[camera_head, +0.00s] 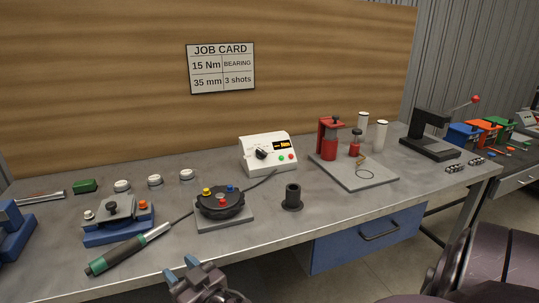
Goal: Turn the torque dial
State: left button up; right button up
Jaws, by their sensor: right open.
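The torque dial (261,154) is a black knob on the sloping front of a white control box (255,140). The box has a small lit orange display and red and green buttons, and stands at the middle of the bench against the wooden back panel. The dial's exact setting is too small to read. My right gripper (182,268) is at the bottom edge of the view, open and empty, in front of the bench and well short of the dial. My left gripper is not in view.
A black round fixture (220,203) and a dark cylinder (292,197) stand in front of the box. A green-ringed screwdriver (127,249) with a cable lies at front left. A job card (221,68) reads 15 Nm.

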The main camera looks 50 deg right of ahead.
aim_at(261, 154)
jog(key=z, duration=1.15)
jog(key=i+z, duration=0.35)
jog(key=i, duration=0.4)
